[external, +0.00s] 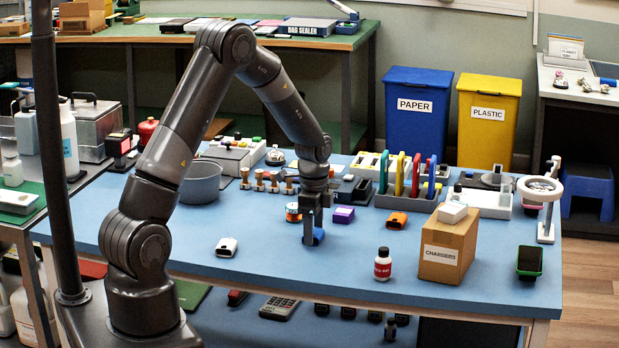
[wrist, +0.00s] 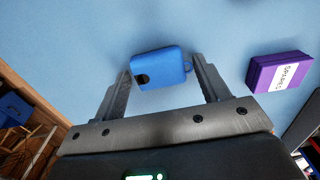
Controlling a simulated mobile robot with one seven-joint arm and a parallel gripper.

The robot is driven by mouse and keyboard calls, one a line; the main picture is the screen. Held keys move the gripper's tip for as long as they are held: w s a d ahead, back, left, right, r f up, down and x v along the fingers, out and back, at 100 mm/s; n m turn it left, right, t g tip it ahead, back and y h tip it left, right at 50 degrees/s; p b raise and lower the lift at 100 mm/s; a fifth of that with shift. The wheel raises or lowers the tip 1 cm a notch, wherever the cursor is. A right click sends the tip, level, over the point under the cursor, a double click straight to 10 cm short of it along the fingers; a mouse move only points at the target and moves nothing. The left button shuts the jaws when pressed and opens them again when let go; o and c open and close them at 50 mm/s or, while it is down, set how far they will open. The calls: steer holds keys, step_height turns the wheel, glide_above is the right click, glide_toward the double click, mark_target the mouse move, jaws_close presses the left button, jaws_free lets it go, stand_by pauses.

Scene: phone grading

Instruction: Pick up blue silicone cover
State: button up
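The blue silicone cover (external: 319,236) lies on the blue table, directly under my gripper (external: 312,228) in the external view. In the wrist view the blue cover (wrist: 160,66) is a rounded blue block with a dark hole at its left and a small loop at its right. The two fingers of my gripper (wrist: 162,72) stand apart, one on each side of the cover near their tips. The gripper looks open. Whether either fingertip touches the cover is hard to tell.
An orange cover (external: 396,220), a red bottle (external: 383,265) and the CHARGERS box (external: 446,250) are to the right.

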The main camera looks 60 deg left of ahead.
steer(key=c, duration=0.9)
steer(key=shift+o, duration=0.2)
steer(key=shift+r, duration=0.1)
